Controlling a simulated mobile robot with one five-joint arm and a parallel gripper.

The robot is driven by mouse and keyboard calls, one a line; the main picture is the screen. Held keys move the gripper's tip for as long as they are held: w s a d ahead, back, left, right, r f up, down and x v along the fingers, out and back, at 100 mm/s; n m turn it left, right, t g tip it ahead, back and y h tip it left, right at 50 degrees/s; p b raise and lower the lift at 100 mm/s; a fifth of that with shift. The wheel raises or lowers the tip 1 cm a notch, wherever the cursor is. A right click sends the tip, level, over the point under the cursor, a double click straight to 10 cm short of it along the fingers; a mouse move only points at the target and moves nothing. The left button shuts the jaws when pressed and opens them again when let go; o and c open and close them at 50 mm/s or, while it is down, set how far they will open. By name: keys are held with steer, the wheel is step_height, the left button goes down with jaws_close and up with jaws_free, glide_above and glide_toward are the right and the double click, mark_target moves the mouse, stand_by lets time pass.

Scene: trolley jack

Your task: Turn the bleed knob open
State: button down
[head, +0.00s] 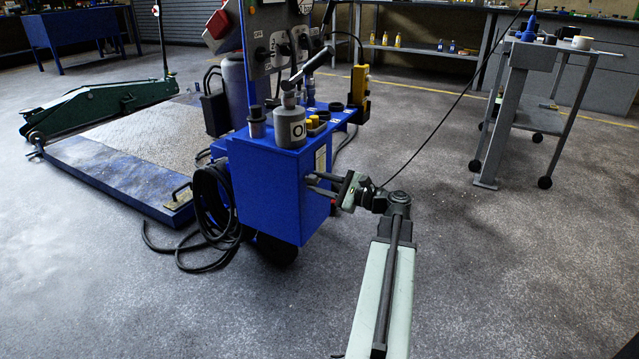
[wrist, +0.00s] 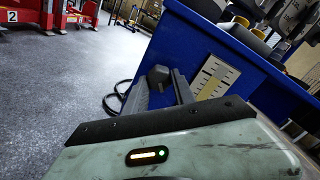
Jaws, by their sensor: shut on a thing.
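The blue cabinet (head: 262,190) of the trolley stands in the middle of the head view. My gripper (head: 312,183) reaches its right-hand face from the right. In the wrist view a dark faceted knob (wrist: 158,75) sticks out from the blue side wall, which I take as the bleed knob. My gripper (wrist: 163,92) is shut on this knob, one finger on each side. A pale scale plate (wrist: 215,78) with dark marks is fixed on the wall to the right of the knob. The knob cannot be made out in the head view, and its turn angle is unclear.
A grey cylinder (head: 289,125) and small fittings stand on the cabinet top. Black hoses (head: 208,205) hang at its left. A low blue platform (head: 125,190) lies behind left. A grey cart (head: 545,110) stands at right. The floor (head: 500,270) at front right is clear.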

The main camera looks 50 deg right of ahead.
steer(key=m, duration=0.4)
steer(key=shift+m, duration=1.9)
steer(key=shift+a, duration=0.1)
steer(key=c, duration=1)
jaws_free()
steer(key=shift+c, duration=0.2)
steer(key=v, duration=0.7)
steer(key=shift+s, duration=0.4)
